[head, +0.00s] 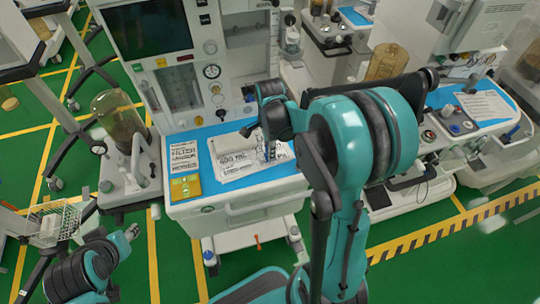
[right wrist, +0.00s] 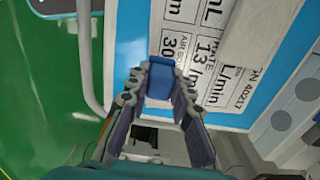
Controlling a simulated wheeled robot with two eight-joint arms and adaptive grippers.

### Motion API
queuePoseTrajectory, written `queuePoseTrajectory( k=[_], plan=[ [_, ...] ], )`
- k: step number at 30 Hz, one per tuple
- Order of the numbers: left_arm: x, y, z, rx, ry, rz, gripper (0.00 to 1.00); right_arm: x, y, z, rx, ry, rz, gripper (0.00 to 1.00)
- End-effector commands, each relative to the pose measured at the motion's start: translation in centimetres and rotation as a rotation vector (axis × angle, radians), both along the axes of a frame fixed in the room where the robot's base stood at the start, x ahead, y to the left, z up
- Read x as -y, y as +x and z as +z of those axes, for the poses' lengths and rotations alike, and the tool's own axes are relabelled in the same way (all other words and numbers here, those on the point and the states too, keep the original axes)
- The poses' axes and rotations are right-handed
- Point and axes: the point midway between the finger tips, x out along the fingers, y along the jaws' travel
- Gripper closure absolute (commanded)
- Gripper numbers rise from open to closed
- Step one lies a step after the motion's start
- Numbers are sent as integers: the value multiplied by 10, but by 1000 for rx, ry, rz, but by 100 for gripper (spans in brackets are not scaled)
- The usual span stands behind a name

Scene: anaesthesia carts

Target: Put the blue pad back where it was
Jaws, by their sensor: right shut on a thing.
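The blue pad (right wrist: 160,77) is a small blue block between the fingertips of my right gripper (right wrist: 160,88) in the right wrist view. The gripper is shut on it, and the pad appears over the edge of the blue worktop and a printed white card (right wrist: 192,48). I cannot tell whether it touches them. In the head view my right gripper (head: 266,150) is over the middle cart's top (head: 212,142), and the pad cannot be made out there. My left gripper (head: 131,232) is low at the left, away from the cart; its jaws are too small to read.
A yellow card (head: 186,187) and a white printed sheet (head: 184,154) lie at the cart top's left. An amber canister (head: 120,120) stands left of the cart. A wire basket (head: 52,222) is farther left. Another cart with a blue top (head: 445,97) stands right. Green floor shows at the front left.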

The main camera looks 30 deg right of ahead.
Motion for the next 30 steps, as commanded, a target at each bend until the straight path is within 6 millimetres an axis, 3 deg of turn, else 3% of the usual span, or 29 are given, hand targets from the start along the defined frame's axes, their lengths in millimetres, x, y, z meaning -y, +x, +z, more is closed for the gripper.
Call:
queuePoseTrajectory(
  k=[1,4,15,16,18,30],
  plan=[
    [0,0,-8,0,0,0,60,0,0,-12,0,0,0,100],
    [0,0,-13,0,0,0,60,0,0,-25,0,0,0,100],
    [0,0,-15,0,0,0,60,0,0,-28,0,0,0,100],
    [0,0,-15,0,0,0,60,0,0,-28,0,0,0,76],
    [0,0,-14,0,0,0,60,0,0,-27,0,0,0,58],
    [0,0,-9,0,0,0,60,0,0,-21,0,0,0,58]
  ],
)
